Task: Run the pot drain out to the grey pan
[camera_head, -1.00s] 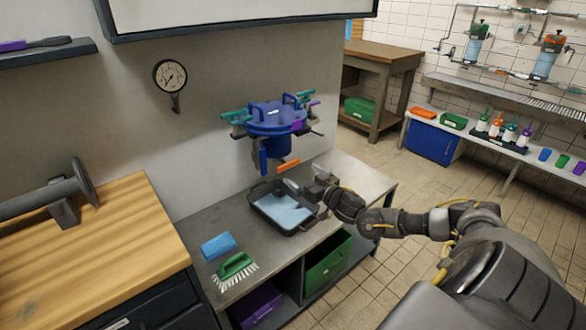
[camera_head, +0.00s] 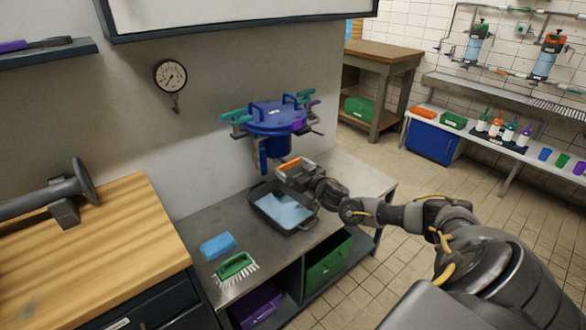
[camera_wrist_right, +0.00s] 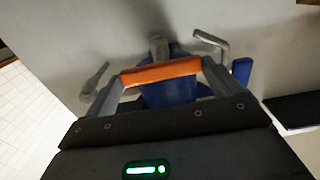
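The blue pot (camera_head: 276,122) with its clamped lid is held up by the wall, above the bench. A blue spout (camera_head: 263,158) hangs from its underside. An orange handle (camera_head: 290,163) sits low in front of the pot; it also shows in the right wrist view (camera_wrist_right: 160,72). The grey pan (camera_head: 290,228), with a pale blue inside, stands on the bench below. My right gripper (camera_head: 296,170) is at the orange handle, above the pan's back edge. Its fingers are apart, with the handle lying across between the tips; contact is unclear. My left gripper is not seen.
A blue sponge (camera_head: 217,246) and a green brush (camera_head: 235,266) lie on the bench left of the pan. A wall gauge (camera_head: 170,76) hangs at upper left. A wooden worktop (camera_head: 110,245) fills the left. Open tiled floor (camera_head: 440,185) lies to the right.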

